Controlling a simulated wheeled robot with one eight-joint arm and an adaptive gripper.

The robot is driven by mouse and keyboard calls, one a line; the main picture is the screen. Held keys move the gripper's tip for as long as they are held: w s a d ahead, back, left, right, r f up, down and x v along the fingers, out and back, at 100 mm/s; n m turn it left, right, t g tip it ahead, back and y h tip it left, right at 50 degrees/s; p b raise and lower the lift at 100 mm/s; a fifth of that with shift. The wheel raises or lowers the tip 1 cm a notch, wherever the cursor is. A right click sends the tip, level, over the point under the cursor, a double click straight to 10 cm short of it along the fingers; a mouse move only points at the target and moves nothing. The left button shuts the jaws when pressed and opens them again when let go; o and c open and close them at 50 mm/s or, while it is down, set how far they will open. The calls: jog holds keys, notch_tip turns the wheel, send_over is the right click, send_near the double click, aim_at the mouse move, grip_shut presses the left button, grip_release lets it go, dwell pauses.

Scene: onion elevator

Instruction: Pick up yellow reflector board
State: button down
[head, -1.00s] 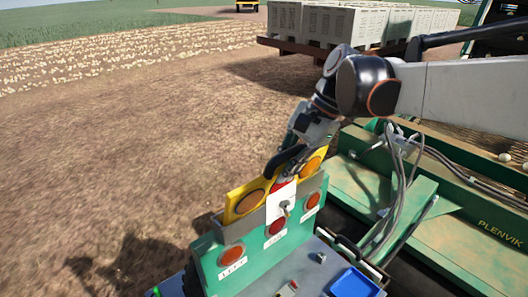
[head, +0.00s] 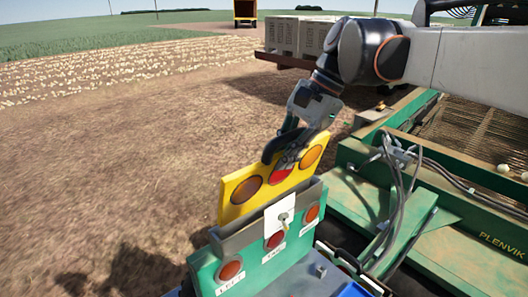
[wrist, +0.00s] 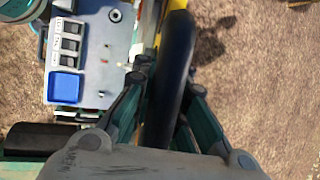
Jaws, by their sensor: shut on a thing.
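The yellow reflector board (head: 242,207) has round orange reflectors and a red patch in its middle. It stands upright at the grey slot holder (head: 233,241) behind the green panel, raised well above the holder's rim; whether its lower edge is clear of the slot is hidden.
The green panel (head: 207,268) with round red and orange lights and a white tag (head: 279,213) stands in front of the holder. A control box with a blue tray (wrist: 64,87) adjoins it. The green machine frame (head: 420,205) and cables lie right. Open soil lies left.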

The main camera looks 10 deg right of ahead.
notch_tip(320, 180, up, 14)
jog(key=b, duration=0.1)
jog(key=shift+f+b, duration=0.25)
jog(key=shift+b, duration=0.1)
jog(key=w+a+r+g+h+p, duration=0.2)
jog(key=w+g+p, duration=0.1)
jog(key=p, duration=0.2)
jog(key=shift+m, duration=0.3)
notch_tip(320, 180, down, 14)
jog(key=b, duration=0.8)
jog(key=shift+d+f, duration=0.15)
jog(key=shift+f, duration=0.05)
jog(key=shift+f+b, duration=1.35)
jog(key=shift+f, duration=1.25)
dwell(1.9)
